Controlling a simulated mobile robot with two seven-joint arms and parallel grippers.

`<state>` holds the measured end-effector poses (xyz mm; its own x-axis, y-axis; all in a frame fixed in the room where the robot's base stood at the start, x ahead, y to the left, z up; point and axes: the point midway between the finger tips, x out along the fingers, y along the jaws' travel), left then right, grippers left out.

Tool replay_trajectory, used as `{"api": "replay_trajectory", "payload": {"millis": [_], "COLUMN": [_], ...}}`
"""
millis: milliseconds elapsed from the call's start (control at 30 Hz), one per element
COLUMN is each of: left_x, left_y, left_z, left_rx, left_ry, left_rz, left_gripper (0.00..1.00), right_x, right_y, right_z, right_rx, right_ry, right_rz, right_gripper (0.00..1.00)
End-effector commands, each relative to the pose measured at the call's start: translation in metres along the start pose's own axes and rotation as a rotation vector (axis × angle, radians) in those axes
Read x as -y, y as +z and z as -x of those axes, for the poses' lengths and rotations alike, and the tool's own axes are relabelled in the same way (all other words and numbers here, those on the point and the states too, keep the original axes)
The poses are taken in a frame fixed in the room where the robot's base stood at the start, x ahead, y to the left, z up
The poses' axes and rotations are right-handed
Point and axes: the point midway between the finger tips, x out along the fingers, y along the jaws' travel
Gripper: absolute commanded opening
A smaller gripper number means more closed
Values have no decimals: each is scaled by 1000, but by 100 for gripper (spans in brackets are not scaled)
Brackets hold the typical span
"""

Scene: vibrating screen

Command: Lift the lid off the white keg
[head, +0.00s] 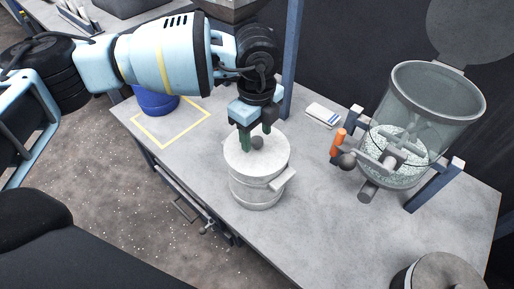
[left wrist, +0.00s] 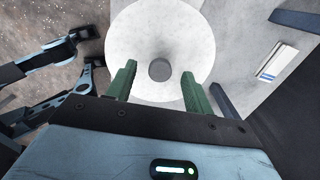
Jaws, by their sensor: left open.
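The white keg (head: 257,189) stands upright on the grey table, with a side handle at its right. Its round white lid (head: 273,157) is on top, with a small dark grey knob (head: 257,143) at its centre. My left gripper (head: 256,140) is over the lid, pointing down, its green fingers open around or just above the knob; I cannot tell the exact height. In the left wrist view the lid (left wrist: 135,40) shows below the fingers, and the knob (left wrist: 160,70) lies between and slightly beyond the two fingertips. My right gripper is not in view.
A clear hopper (head: 425,110) with pale granules and an orange-handled part (head: 338,142) stand at the right. A blue container (head: 155,101) sits in a yellow square (head: 188,134) at the left. A blue post (head: 292,55) rises behind the keg. A grey round vessel (head: 438,272) is at front right.

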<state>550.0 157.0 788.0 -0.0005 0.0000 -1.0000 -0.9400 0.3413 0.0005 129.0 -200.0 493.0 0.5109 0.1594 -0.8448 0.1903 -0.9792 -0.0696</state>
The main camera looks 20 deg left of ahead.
Motion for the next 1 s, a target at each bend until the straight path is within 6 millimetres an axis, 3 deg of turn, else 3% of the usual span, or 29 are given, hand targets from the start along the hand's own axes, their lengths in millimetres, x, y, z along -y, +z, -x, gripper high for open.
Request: {"api": "replay_trajectory", "payload": {"millis": [100,367,733,1000], "left_x": [0,0,0,0], "left_y": [0,0,0,0], "left_z": [-9,-10,-9,-8], "left_rx": [0,0,0,0], "left_ry": [1,0,0,-1], "left_rz": [1,1,1,1], "left_gripper": [52,51,2,2], "right_x": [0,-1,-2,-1], "right_y": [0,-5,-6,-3], "right_z": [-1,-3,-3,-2], "right_rx": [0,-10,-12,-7], "right_ry": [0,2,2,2], "right_rz": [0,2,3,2], "right_gripper": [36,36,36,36]}}
